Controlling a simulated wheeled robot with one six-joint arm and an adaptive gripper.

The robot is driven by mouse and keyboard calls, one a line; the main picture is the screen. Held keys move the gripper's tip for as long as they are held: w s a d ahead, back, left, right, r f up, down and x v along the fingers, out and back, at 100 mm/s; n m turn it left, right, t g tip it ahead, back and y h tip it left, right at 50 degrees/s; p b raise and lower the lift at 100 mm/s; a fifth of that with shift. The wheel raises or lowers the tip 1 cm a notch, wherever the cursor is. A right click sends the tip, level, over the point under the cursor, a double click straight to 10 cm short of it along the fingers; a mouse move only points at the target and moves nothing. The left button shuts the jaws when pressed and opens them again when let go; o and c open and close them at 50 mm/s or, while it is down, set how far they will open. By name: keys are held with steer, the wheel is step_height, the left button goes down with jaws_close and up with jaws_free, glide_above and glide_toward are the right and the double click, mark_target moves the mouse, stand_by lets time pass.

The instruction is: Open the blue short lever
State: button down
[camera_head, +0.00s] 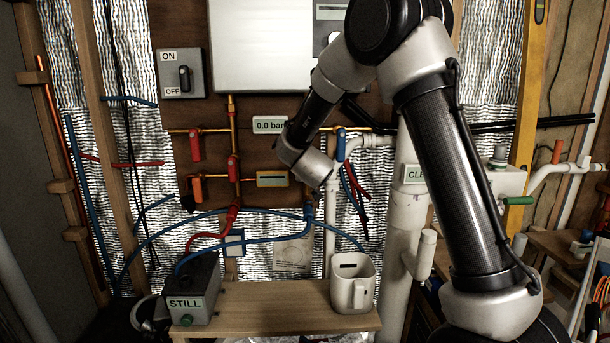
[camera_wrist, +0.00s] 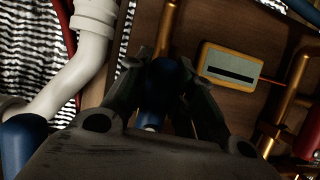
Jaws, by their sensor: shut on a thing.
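The blue short lever (camera_wrist: 168,82) shows in the middle of the wrist view, between the two dark fingers of my gripper (camera_wrist: 164,72). The fingers are shut on it from both sides. It sits in front of a vertical copper pipe, and the fingers hide part of it. In the head view my wrist and forearm cover the lever and the fingertips.
A second blue lever (camera_head: 340,143) hangs beside white piping on the right; its blue end also shows in the wrist view (camera_wrist: 16,145). A yellow meter (camera_head: 272,179) is close to my wrist. Red levers (camera_head: 195,146) are left. A bench (camera_head: 270,310) with a white jug (camera_head: 350,285) stands below.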

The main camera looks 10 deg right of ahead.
steer(key=shift+d, duration=0.15)
stand_by(0.5)
steer(key=c, duration=1.2)
jaws_free()
steer(key=v, duration=1.2)
